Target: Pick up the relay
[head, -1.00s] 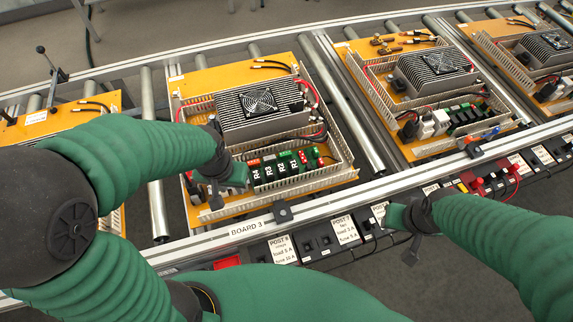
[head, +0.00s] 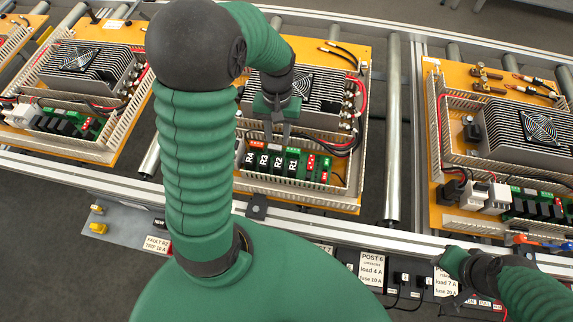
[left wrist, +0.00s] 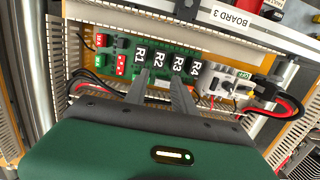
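A row of black relays labelled R1 to R4 sits in green sockets on the orange board. In the head view R4 (head: 249,158), R3 (head: 263,160) and R2 (head: 278,164) show. The left wrist view shows R1 (left wrist: 139,54), R2 (left wrist: 159,58), R3 (left wrist: 179,64) and R4 (left wrist: 195,69). My left gripper (head: 277,130) hangs above the row, fingers pointing down. Its two fingers are apart with nothing between them; in the left wrist view the fingertips (left wrist: 161,78) overlap the row around R1 to R3. My right gripper (head: 452,263) is low at the right, its fingers unclear.
A finned heatsink with a fan (head: 312,92) stands just behind the relays. Slotted duct walls (head: 300,192) enclose the row. In the left wrist view a white block (left wrist: 217,80) with red and black wires sits beside R4. Similar boards lie on both sides.

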